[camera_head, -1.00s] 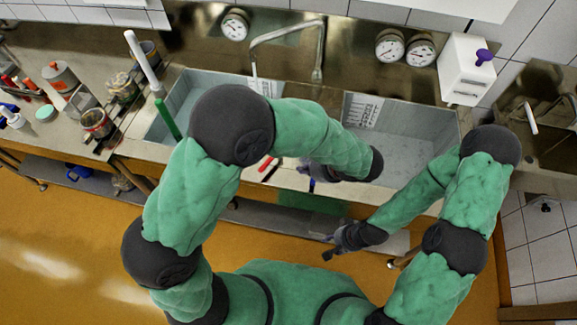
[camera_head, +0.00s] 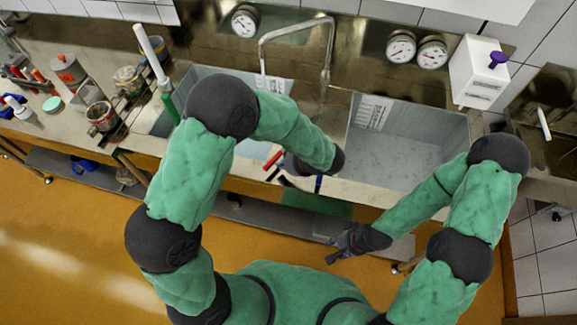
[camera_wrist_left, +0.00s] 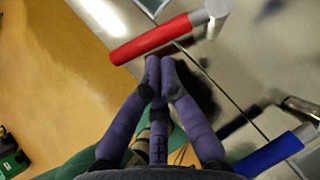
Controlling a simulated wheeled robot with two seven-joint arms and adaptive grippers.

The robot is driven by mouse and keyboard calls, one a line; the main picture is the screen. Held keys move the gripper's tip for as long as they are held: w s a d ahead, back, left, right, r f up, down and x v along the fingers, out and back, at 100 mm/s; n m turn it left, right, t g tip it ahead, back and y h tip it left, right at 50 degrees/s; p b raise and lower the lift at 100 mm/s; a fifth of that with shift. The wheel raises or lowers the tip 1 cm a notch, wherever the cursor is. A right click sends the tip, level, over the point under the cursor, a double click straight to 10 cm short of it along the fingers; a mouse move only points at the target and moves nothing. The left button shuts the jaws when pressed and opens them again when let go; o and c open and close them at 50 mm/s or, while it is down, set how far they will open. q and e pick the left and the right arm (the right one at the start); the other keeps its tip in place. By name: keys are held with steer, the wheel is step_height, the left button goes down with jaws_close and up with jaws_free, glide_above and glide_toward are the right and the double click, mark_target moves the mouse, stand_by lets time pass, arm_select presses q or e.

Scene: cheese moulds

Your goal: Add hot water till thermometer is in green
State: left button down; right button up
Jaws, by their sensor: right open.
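A red lever (camera_head: 273,160) and a blue lever (camera_head: 318,184) sit at the front edge of the sink, below the tap (camera_head: 326,72). In the left wrist view, the red lever (camera_wrist_left: 156,38) lies across just beyond my left fingertips (camera_wrist_left: 161,62), and the blue lever (camera_wrist_left: 270,156) is at lower right. My left gripper (camera_head: 287,172) looks shut, its fingertips together beside the red lever, not around it. Round dials (camera_head: 244,21), (camera_head: 401,46) and (camera_head: 432,52) hang on the back wall; their readings are too small to tell. My right gripper (camera_head: 338,250) is open, low before the sink.
The left basin (camera_head: 205,75) holds a white stick with a green end (camera_head: 150,55). The right basin (camera_head: 410,130) is beside it. A white box with a purple knob (camera_head: 478,70) is on the wall at right. Pots and jars (camera_head: 101,116) crowd the left counter.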

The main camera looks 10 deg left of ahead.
arm_select(q)
steer(key=shift+a, duration=0.1)
steer(key=shift+w+a+f, duration=0.1)
steer(key=shift+w+a, duration=0.05)
steer(key=shift+a, duration=0.65)
arm_select(e)
steer(key=shift+f, duration=0.2)
arm_select(q)
steer(key=shift+d, duration=0.1)
steer(key=shift+d, duration=0.2)
steer(key=s+d+r, duration=0.1)
steer(key=d, duration=0.1)
steer(key=s+d+r, duration=0.1)
steer(key=s, duration=0.1)
steer(key=shift+d+r+p, duration=0.1)
steer(key=shift+d+p, duration=0.25)
steer(key=s+p+v, duration=0.1)
steer(key=v, duration=0.7)
steer(key=shift+a, duration=0.25)
arm_select(e)
steer(key=shift+s+d+r, duration=0.35)
steer(key=shift+s+r, duration=0.05)
steer(key=shift+r, duration=0.2)
steer(key=shift+s+d+r, duration=0.3)
steer(key=shift+s+r, duration=0.1)
steer(key=shift+r, duration=0.2)
